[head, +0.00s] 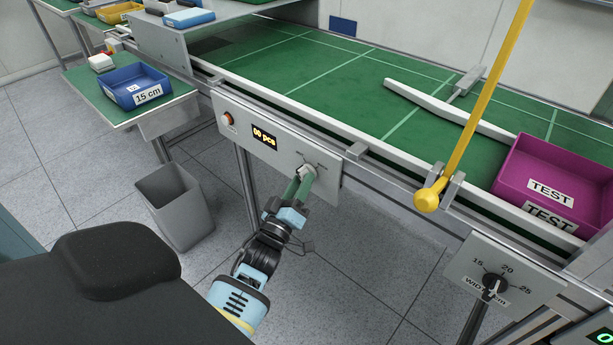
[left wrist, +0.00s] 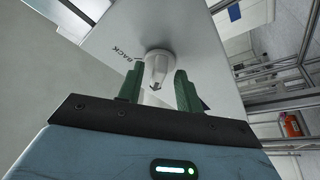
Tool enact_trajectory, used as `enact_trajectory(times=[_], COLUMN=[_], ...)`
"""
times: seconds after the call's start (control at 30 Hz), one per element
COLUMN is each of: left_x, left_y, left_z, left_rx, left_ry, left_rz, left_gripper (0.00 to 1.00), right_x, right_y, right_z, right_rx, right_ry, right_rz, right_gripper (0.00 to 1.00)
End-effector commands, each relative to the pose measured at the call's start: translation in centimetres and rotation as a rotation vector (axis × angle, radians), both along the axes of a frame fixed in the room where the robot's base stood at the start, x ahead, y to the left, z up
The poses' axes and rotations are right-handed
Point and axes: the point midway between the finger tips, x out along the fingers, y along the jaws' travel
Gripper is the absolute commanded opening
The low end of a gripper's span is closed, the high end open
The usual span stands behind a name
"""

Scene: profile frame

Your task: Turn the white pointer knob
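The white pointer knob (head: 308,171) sits on the right part of a light grey panel (head: 236,107) on the conveyor's side. In the left wrist view the knob (left wrist: 158,66) is pale and round-based, with its narrow end facing me. My left gripper (head: 299,187) is at the knob, its green fingers partly hiding it. In the left wrist view the gripper's two fingers (left wrist: 159,88) stand apart, one on each side of the knob, with gaps visible. My right gripper is not in view.
A second panel with a black width knob (head: 494,287) is at lower right. A yellow lever (head: 428,199) stands at the conveyor edge. A grey bin (head: 178,210) stands on the floor.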

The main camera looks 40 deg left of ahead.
Motion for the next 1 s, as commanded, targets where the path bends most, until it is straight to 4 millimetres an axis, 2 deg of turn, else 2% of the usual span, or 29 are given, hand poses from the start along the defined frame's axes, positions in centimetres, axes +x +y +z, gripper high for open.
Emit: enact_trajectory(times=[0.23, 0.5, 0.53, 0.83, 1.0], left_x=[-0.01, -0.01, -0.01, 0.0, 0.0], left_y=[0.02, 0.02, 0.02, 0.06, 0.16], left_z=[0.01, 0.01, -0.01, -0.07, -0.15], left_rx=[0.0, 0.0, 0.0, 0.021, 0.09], left_ry=[0.001, 0.001, 0.001, 0.0, -0.005], left_rz=[0.001, 0.001, 0.001, 0.0, -0.001], left_gripper=[0.35, 0.01, 0.0, 0.0, 0.0], right_x=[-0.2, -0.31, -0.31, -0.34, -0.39], right_y=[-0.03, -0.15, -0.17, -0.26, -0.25], right_z=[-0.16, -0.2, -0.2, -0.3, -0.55], right_rx=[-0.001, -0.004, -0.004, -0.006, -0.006], right_ry=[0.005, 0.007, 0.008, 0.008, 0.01], right_rz=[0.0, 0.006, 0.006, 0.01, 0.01], right_gripper=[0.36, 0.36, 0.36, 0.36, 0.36])
